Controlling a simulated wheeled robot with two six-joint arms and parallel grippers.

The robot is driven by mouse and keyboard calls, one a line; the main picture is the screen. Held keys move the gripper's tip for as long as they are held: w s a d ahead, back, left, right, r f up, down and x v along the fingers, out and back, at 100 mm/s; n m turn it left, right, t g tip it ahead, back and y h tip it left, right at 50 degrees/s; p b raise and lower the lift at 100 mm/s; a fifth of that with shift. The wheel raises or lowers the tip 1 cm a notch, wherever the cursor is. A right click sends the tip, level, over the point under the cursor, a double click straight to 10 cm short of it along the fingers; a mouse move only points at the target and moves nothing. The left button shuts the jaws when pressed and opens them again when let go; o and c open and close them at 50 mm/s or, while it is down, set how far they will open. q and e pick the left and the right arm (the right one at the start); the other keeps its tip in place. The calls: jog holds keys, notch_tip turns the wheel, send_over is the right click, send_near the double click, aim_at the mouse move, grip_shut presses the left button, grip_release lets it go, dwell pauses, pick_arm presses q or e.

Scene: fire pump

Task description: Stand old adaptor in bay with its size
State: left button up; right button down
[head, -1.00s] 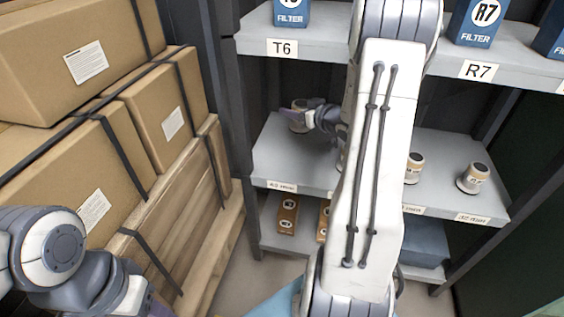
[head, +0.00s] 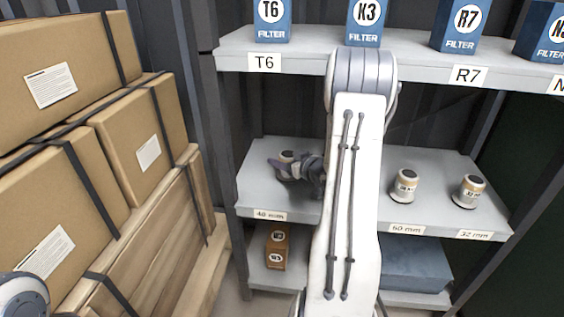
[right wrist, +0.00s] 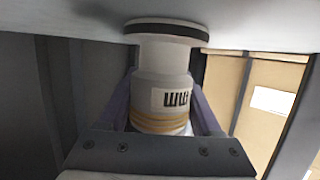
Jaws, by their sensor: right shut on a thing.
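My right gripper (head: 300,166) is shut on the old adaptor (head: 286,156), over the left bay of the middle shelf, behind the 40 mm label (head: 270,215). In the right wrist view, which looks upside down, the adaptor (right wrist: 162,80) is a pale cylinder with orange bands and a dark-rimmed flange. The flange is at or very close to the shelf surface; contact is unclear. Its printed label shows "mm"; the number is not readable. Two similar adaptors stand behind the 60 mm (head: 404,186) and 32 mm (head: 469,191) labels. My left gripper is out of view.
My right arm hides part of the middle shelf (head: 440,165). Blue filter boxes (head: 460,25) stand on the upper shelf. An orange-brown box (head: 277,248) and a blue-grey bin (head: 415,268) are below. Strapped cartons (head: 60,85) are stacked on the left.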

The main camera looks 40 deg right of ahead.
jog(key=shift+r, duration=0.1)
jog(key=shift+f, duration=0.2)
jog(key=shift+c, duration=0.3)
grip_release()
jog(key=shift+r, duration=0.15)
jog(key=shift+s+r, duration=0.15)
jog(key=shift+r, duration=0.05)
jog(key=p+v, duration=0.3)
jog(key=v, duration=0.7)
jog(key=shift+s+r+p, duration=0.15)
jog(key=shift+s+p, duration=0.15)
jog(key=shift+p, duration=0.1)
jog(key=shift+s+a, duration=0.15)
jog(key=shift+s, duration=0.35)
